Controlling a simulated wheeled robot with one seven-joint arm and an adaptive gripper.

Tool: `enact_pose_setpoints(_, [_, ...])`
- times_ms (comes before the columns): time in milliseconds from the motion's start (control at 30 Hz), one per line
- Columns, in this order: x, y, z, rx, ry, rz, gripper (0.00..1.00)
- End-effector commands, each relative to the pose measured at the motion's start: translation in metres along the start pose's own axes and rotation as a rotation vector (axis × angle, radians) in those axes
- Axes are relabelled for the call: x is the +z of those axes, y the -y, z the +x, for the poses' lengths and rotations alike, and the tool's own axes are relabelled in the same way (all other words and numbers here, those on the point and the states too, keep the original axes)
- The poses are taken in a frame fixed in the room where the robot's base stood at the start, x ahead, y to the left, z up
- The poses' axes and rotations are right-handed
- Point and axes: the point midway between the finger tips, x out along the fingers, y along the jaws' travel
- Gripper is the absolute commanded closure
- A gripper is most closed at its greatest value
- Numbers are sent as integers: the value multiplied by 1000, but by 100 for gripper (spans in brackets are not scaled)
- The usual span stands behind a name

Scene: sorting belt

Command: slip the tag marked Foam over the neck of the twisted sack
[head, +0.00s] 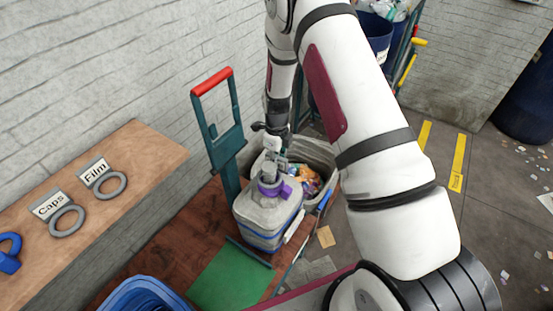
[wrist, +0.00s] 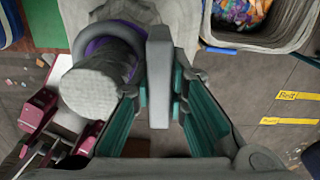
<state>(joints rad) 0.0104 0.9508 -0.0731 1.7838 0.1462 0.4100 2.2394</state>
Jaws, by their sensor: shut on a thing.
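The neck (wrist: 95,88) points towards the wrist camera. My gripper (head: 276,158) is above the sack, its jaws (wrist: 160,95) shut on the grey plate of a tag (wrist: 159,75). The tag's ring (wrist: 112,30) curves around the neck close to the purple band; the neck hides its near part, so I cannot tell how it rests. The held tag's lettering is not visible.
Tags marked Caps (head: 66,221) and Film (head: 111,186) lie on the wooden shelf (head: 145,160), with a blue item (head: 8,255) at its end.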

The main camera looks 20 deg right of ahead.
Motion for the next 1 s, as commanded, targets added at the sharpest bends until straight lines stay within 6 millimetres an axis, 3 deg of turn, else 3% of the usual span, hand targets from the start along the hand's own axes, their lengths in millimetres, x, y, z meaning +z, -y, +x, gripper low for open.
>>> enact_pose_setpoints(33, [0,0,0,0,0,0,100])
enact_pose_setpoints(67, [0,0,0,0,0,0,79])
enact_pose_setpoints(133, [0,0,0,0,0,0,63])
enact_pose_setpoints(567, [0,0,-7,0,-1,-1,62])
enact_pose_setpoints(1000, [1,0,-89,-3,3,-1,62])
